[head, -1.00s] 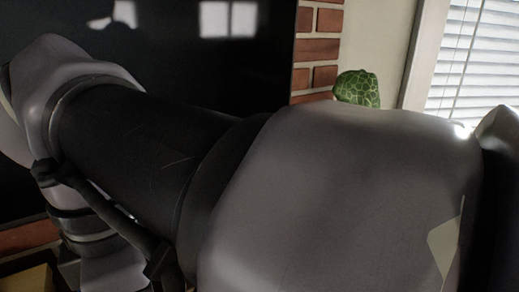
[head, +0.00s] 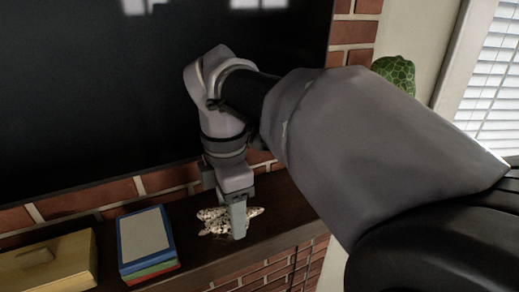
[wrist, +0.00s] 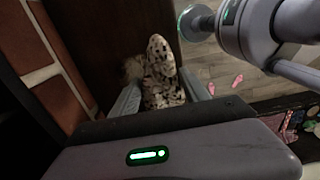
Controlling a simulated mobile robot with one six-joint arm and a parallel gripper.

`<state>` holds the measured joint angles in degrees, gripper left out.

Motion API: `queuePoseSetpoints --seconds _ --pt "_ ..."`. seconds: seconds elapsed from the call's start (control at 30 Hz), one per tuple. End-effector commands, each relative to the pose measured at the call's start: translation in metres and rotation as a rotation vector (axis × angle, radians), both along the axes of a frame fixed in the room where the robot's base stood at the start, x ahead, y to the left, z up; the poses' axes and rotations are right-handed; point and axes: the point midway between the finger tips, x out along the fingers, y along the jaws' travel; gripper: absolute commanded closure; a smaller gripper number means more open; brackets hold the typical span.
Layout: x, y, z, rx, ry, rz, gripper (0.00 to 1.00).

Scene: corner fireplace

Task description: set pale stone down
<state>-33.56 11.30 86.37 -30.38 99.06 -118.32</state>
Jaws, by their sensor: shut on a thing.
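The pale stone (wrist: 160,75) is whitish with dark brown speckles and a rounded, elongated shape. In the wrist view it sits between the two fingers of my gripper (wrist: 162,97), which is shut on it. In the head view my gripper (head: 238,222) points down at the dark mantel shelf (head: 275,222), and speckled parts of the stone (head: 214,220) show on both sides of the finger. The stone is low at the shelf; whether it touches the wood cannot be told. A duller beige piece (wrist: 133,68) shows beside it in the wrist view; its link to the stone is unclear.
A stack of books (head: 146,240) and a yellow box (head: 48,262) stand on the shelf to the left. A large black screen (head: 90,100) hangs behind. A green patterned object (head: 396,75) is at the right. Bare shelf lies right of my gripper.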

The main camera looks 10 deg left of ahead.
Motion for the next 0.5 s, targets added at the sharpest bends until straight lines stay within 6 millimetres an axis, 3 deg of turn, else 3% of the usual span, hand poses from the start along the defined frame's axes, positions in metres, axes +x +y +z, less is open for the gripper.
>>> queuePoseSetpoints --seconds 0.1,0.43,0.47,0.5 --pt "-0.0003 0.0004 -0.0087 0.002 -0.001 0.001 1.0" --pt "-0.0003 0.0005 -0.0116 0.002 -0.002 0.0 1.0" --pt "-0.0003 0.0005 -0.0115 0.002 -0.001 0.0 0.4" --pt "-0.0003 0.0005 -0.0113 0.002 -0.001 0.0 0.32"
